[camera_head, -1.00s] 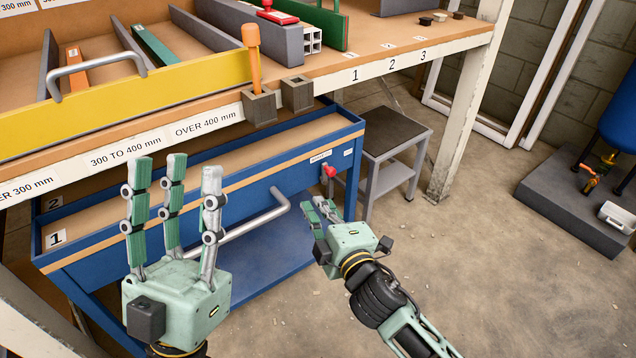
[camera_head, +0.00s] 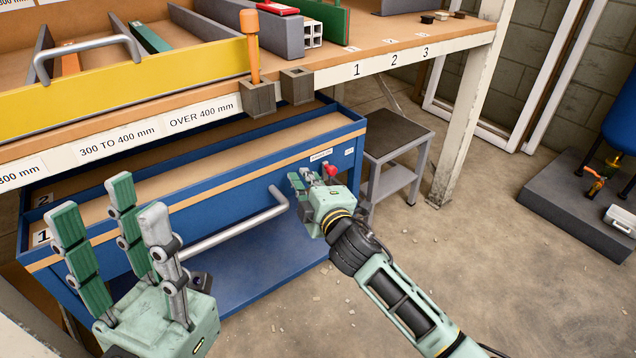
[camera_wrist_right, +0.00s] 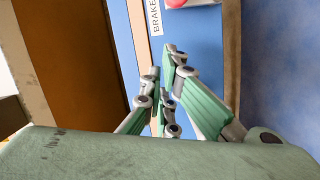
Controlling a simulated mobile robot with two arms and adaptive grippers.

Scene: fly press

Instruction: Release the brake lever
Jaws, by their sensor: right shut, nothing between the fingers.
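The brake lever (camera_head: 330,170) has a red knob and sits on the blue cart's (camera_head: 350,135) front right corner, beside a small printed label. The knob also shows at the top edge of the right wrist view (camera_wrist_right: 190,3), next to a label reading "BRAKE" (camera_wrist_right: 155,18). My right gripper (camera_head: 304,176) is shut and empty, just left of the knob and close to the cart front. Whether its fingers touch the lever cannot be told. The lower part of the lever is partly hidden by this gripper. My left gripper (camera_head: 108,203) is open and empty, with its fingers pointing up.
A grey bar handle (camera_head: 240,228) sticks out from the cart front between my grippers. A workbench (camera_head: 400,57) with a yellow-fronted tray (camera_head: 120,90) stands above the cart. A small stool (camera_head: 395,135) stands right of the lever.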

